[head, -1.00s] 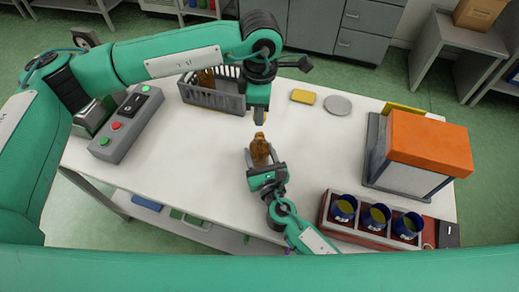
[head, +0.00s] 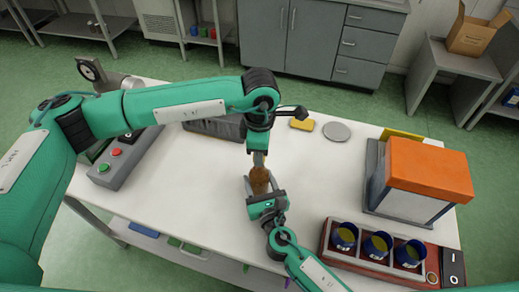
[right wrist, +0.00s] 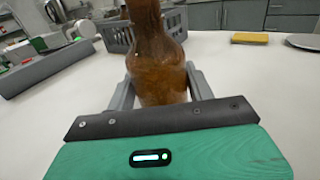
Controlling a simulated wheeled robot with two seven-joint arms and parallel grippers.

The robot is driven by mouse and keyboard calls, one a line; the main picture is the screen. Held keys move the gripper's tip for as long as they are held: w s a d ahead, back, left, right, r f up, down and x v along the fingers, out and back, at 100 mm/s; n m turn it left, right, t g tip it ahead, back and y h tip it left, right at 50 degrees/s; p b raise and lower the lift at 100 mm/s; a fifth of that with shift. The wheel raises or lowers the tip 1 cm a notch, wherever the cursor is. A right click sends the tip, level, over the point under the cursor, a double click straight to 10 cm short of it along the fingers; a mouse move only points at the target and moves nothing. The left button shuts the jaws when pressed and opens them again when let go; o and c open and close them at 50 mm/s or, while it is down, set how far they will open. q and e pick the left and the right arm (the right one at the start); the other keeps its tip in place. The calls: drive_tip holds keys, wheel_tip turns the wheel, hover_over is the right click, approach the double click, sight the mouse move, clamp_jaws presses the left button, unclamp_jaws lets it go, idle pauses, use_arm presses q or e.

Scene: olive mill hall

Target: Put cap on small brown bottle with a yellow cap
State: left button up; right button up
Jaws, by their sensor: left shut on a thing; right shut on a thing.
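The small brown bottle (head: 259,177) stands upright near the middle of the white table; its brown body also shows in the right wrist view (right wrist: 160,65), where its top is cut off. My right gripper (head: 260,187) is shut on the bottle's body, one finger on each side. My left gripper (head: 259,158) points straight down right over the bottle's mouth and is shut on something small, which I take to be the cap. The cap is hidden by the fingers, and I cannot tell whether it touches the bottle's neck.
A grey basket (head: 215,128) stands behind my left arm, with a yellow block (head: 301,124) and a grey disc (head: 336,131) to its right. An orange-topped box (head: 428,168) and a tray of blue cups (head: 345,258) stand right. A button box (head: 118,160) stands left.

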sight(259, 178)
use_arm(q)
drive_tip(key=shift+f, duration=0.8)
drive_tip(key=shift+f, duration=0.55)
